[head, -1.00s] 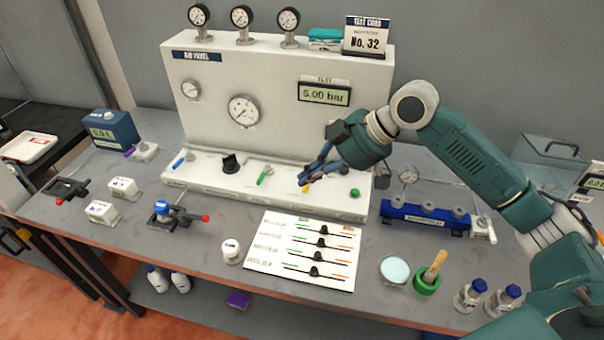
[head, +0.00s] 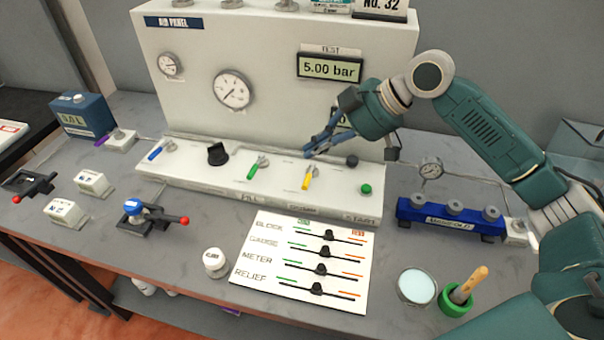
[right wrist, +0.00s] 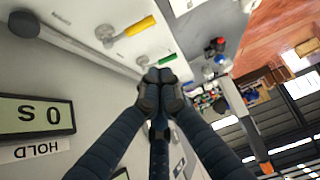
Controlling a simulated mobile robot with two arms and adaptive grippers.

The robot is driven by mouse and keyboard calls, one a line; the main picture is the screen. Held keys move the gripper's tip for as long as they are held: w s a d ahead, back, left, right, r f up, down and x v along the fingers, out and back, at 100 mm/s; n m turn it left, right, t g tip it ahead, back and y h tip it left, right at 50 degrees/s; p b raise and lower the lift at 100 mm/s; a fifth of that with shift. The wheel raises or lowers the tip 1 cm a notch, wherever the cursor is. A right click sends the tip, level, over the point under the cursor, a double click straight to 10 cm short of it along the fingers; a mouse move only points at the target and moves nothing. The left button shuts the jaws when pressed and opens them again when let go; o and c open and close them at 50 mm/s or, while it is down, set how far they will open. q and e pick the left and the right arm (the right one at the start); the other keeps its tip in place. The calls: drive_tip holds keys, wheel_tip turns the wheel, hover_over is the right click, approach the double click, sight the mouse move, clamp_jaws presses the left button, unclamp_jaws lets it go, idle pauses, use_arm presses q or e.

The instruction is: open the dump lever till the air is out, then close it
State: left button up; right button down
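The yellow lever (head: 306,180) on the panel's ledge has a worn-looking label below it that seems to read DUMP; its handle points toward the front. It also shows in the right wrist view (right wrist: 136,27). The test display (head: 331,68) reads 5.00 bar. My right gripper (head: 308,154) hovers just behind and above the yellow lever, apart from it. In the right wrist view its fingertips (right wrist: 158,84) meet with nothing seen between them. My left gripper is not in view.
A green lever (head: 258,168), black knob (head: 217,153) and blue lever (head: 161,150) stand left along the ledge. A green button (head: 366,189) is to the right. A slider board (head: 305,262) lies in front. A blue manifold (head: 450,218) stands at right.

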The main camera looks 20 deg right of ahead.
sight(309, 176)
drive_tip(key=p+x, duration=0.1)
drive_tip(key=x, duration=0.3)
drive_tip(key=p+x, duration=0.1)
drive_tip(key=x, duration=0.4)
drive_tip(key=shift+s+a+p, duration=0.1)
drive_tip(key=shift+a+p, duration=0.3)
drive_tip(key=shift+a, duration=0.05)
drive_tip(key=s+d, duration=0.1)
drive_tip(key=d+f+p, duration=0.1)
drive_tip(key=d, duration=0.1)
drive_tip(key=shift+s, duration=0.4)
drive_tip(key=shift+s+d, duration=0.3)
drive_tip(key=shift+w+a+f, duration=0.1)
